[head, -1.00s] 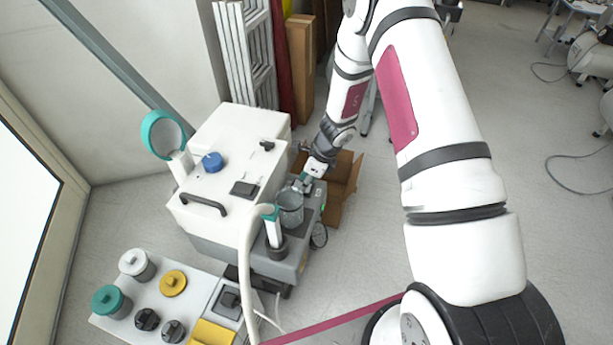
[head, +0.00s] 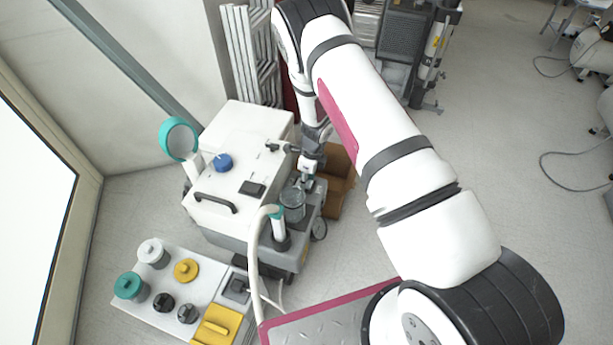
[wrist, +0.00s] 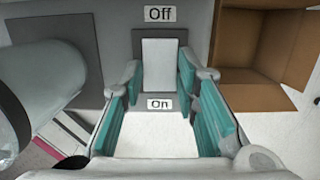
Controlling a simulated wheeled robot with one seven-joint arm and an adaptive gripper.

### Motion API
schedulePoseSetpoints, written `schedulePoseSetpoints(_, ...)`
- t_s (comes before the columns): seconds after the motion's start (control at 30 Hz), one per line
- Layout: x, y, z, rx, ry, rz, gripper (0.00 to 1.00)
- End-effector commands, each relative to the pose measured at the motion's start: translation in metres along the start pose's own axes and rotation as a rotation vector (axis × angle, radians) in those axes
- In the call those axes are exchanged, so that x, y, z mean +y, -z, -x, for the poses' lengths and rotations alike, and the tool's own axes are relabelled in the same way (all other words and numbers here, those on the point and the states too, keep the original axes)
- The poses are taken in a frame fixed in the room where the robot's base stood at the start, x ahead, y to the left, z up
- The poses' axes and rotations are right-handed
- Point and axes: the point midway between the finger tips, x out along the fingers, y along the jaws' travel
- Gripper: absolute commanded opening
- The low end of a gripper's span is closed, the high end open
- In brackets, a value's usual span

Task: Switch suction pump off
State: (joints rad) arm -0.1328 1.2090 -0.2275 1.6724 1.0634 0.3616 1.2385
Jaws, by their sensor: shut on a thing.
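The suction pump (head: 240,150) is a white and grey wheeled unit left of centre in the head view. Its switch (wrist: 160,62) shows in the wrist view as a pale rectangular piece on a dark grey plate. An "Off" label (wrist: 159,14) lies above the switch and an "On" label (wrist: 160,104) below it. My gripper (wrist: 160,76) has its teal-padded fingers on the left and right of the switch and is shut on it. In the head view my gripper (head: 307,181) is at the pump's right side, and the switch is hidden there.
A clear jar (head: 292,206) stands on the pump close to my gripper; it fills the left of the wrist view (wrist: 40,100). An open cardboard box (head: 340,185) is on the floor just right of the pump. A low board with several knobs (head: 205,285) lies in front.

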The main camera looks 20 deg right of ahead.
Motion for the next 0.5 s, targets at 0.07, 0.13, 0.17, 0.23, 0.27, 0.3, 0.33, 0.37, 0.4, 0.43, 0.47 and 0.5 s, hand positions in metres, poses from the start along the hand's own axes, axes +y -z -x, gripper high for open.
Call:
schedulePoseSetpoints(0.07,-0.0006,0.0005,0.0001,0.000,0.001,0.000,0.00)
schedulePoseSetpoints(0.13,-0.0006,0.0006,0.0001,0.000,0.001,0.000,0.00)
schedulePoseSetpoints(0.17,-0.0006,0.0006,0.0002,0.000,0.001,0.000,0.00)
schedulePoseSetpoints(0.23,-0.0006,0.0006,0.0003,0.000,0.001,0.000,0.35)
schedulePoseSetpoints(0.27,-0.0006,0.0007,0.0003,0.000,0.001,0.000,0.42)
schedulePoseSetpoints(0.3,-0.0006,0.0007,0.0003,0.000,0.001,0.000,0.48)
schedulePoseSetpoints(0.33,-0.0005,0.0007,0.0004,0.000,0.001,0.000,0.48)
schedulePoseSetpoints(0.37,-0.0005,0.0007,0.0004,0.000,0.000,0.000,0.48)
schedulePoseSetpoints(0.4,-0.0004,0.0007,0.0004,0.000,0.000,0.000,0.48)
schedulePoseSetpoints(0.43,-0.0004,0.0006,0.0004,0.000,0.000,0.000,0.48)
schedulePoseSetpoints(0.47,-0.0004,0.0006,0.0004,0.000,0.000,0.000,0.48)
schedulePoseSetpoints(0.5,-0.0003,0.0006,0.0004,0.000,0.000,0.000,0.48)
